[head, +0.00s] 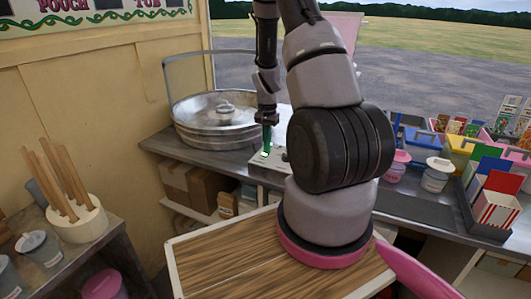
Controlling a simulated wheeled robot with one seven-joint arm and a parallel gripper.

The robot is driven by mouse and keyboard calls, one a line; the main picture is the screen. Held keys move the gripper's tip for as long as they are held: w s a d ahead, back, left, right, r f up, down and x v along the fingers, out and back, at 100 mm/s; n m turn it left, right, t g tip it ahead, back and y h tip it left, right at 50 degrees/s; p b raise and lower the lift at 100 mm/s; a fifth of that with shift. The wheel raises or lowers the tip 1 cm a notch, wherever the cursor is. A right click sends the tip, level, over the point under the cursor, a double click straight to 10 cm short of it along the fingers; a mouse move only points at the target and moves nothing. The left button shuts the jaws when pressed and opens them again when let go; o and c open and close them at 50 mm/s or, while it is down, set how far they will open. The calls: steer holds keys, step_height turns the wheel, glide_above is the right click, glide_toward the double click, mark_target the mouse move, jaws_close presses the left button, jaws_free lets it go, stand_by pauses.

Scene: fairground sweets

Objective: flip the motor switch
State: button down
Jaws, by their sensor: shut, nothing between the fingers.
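A small grey metal box (262,171) sits on the steel counter, just right of the big round metal pan. A narrow green piece (266,142) stands on or over its top; it looks like the motor switch, but it is too small to make out its position. My gripper (266,122) points down right above the green piece, shut and empty. I cannot tell whether the fingertips touch it. My arm hides the right side of the box.
A wooden stick holder (78,222) is at the left front.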

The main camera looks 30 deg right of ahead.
steer(key=shift+f, duration=0.2)
steer(key=shift+r, duration=3.55)
steer(key=s+a+r+n+t+y, duration=0.1)
steer(key=s+a+r+t, duration=0.2)
steer(key=r, duration=0.8)
steer(key=s+a+r+n+t, duration=0.1)
steer(key=s+a+r+n, duration=0.15)
steer(key=a+r, duration=0.6)
steer(key=s+a+r+n+t+y, duration=0.1)
steer(key=s+a+r+n+t, duration=0.1)
steer(key=s+r, duration=1)
steer(key=s+a+t, duration=0.1)
steer(key=s, duration=0.2)
steer(key=shift+s+a+r+n, duration=0.35)
steer(key=shift+a, duration=0.05)
